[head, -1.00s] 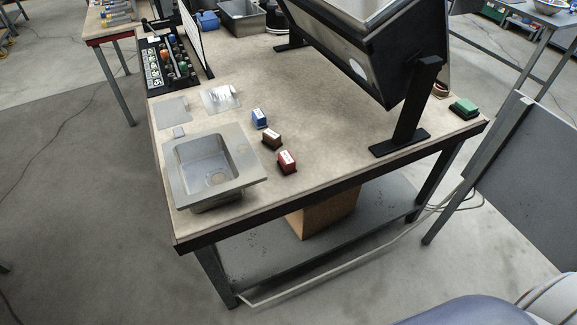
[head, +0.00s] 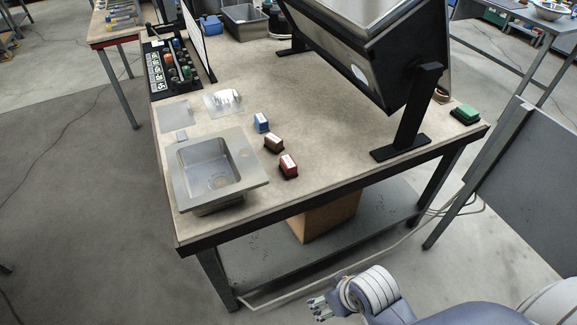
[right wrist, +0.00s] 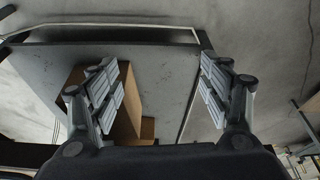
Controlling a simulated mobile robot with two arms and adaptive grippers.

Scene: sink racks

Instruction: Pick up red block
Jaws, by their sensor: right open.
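The red block (head: 288,166), with a white label on top, sits on the workbench (head: 330,165) near its front edge, right of the sink basin (head: 212,170). A brown block (head: 274,144) and a blue block (head: 261,122) stand in a row behind it. My right gripper (head: 318,308) is low in front of the bench, well apart from the red block. In the right wrist view, its fingers (right wrist: 165,95) are spread wide with nothing between them. That view faces the bench's lower shelf, and no red block shows there. My left gripper is not in view.
A green block (head: 466,114) lies at the bench's right corner. A black stand (head: 405,130) holds a large tilted metal box (head: 365,50) above the bench. A cardboard box (head: 325,215) is on the lower shelf. A grey panel (head: 520,190) stands at the right.

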